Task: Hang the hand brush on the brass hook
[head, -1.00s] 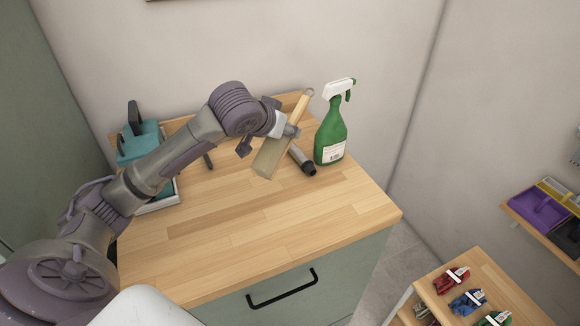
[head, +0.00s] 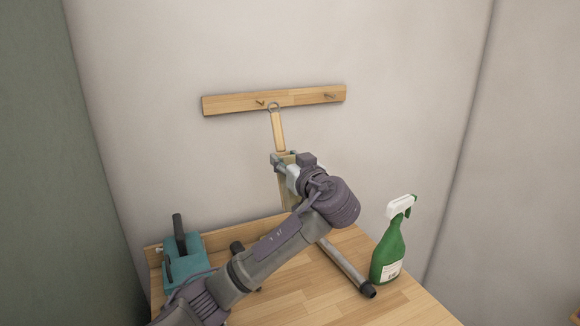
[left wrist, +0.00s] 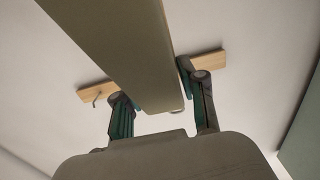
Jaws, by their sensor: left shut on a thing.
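The hand brush stands nearly upright in the head view, its pale wooden handle (head: 278,132) pointing up and a metal ring (head: 273,107) at its tip. My left gripper (head: 284,160) is shut on the brush below the handle and hides part of its body. The brass hook (head: 261,103) is the left peg on the wooden wall rail (head: 300,97). The ring appears just right of this hook; whether they touch, I cannot tell. In the left wrist view the brush (left wrist: 125,45) lies between the fingers, with the rail (left wrist: 208,60) behind. My right gripper is out of view.
A second, greyer hook (head: 330,96) is at the rail's right. On the wooden counter (head: 400,310) stand a green spray bottle (head: 388,255) and a teal object with a dark handle (head: 185,262). A grey rod (head: 345,265) lies between them. The wall around the rail is clear.

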